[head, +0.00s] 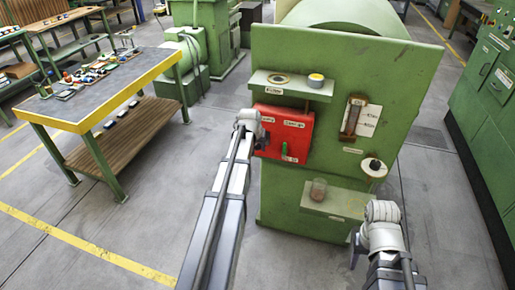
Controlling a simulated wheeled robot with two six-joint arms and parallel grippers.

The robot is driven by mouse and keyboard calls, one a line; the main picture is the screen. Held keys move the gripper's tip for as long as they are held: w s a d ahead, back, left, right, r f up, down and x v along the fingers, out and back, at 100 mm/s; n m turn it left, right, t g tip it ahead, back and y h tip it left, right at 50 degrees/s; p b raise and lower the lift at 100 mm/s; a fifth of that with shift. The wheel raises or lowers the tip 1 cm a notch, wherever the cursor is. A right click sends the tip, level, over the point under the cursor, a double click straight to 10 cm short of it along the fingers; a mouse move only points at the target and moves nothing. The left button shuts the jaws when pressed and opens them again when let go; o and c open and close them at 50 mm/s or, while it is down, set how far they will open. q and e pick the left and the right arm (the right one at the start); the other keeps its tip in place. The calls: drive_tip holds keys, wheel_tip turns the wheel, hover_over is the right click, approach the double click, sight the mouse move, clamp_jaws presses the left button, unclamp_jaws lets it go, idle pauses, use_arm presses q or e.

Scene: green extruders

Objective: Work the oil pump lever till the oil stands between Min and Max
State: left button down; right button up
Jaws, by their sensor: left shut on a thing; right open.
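A green machine (390,75) carries a sight gauge (352,117) with a brown tube beside a white label card (368,121). Its marks and oil level are too small to read. A red panel (298,125) with small white labels and a green part (284,148) sits to the left. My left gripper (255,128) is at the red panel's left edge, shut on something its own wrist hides. I cannot make out a pump lever for certain. My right gripper (381,212) is open, low in front of the machine; its fingers are mostly hidden.
A lower shelf (338,203) holds a glass jar (319,189). A round white plate with a black knob (374,165) is on the right. A workbench (70,110) stands at left; floor between is clear.

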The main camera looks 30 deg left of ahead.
use_arm(q)
wheel_tip(320, 180, down, 8)
drive_tip(key=t+y+b, duration=0.2)
drive_tip(key=t+b, duration=0.6)
drive_tip(key=b, duration=1)
drive_tip(key=shift+w+f+b, duration=0.15)
drive_tip(key=shift+f+b, duration=0.1)
drive_tip(key=shift+b, duration=0.1)
drive_tip(key=shift+f, duration=0.15)
drive_tip(key=c, duration=0.5)
unclamp_jaws()
drive_tip(key=shift+w, duration=0.1)
drive_tip(key=p+v, duration=0.3)
drive_tip(key=v, duration=0.4)
drive_tip(key=shift+s, duration=0.4)
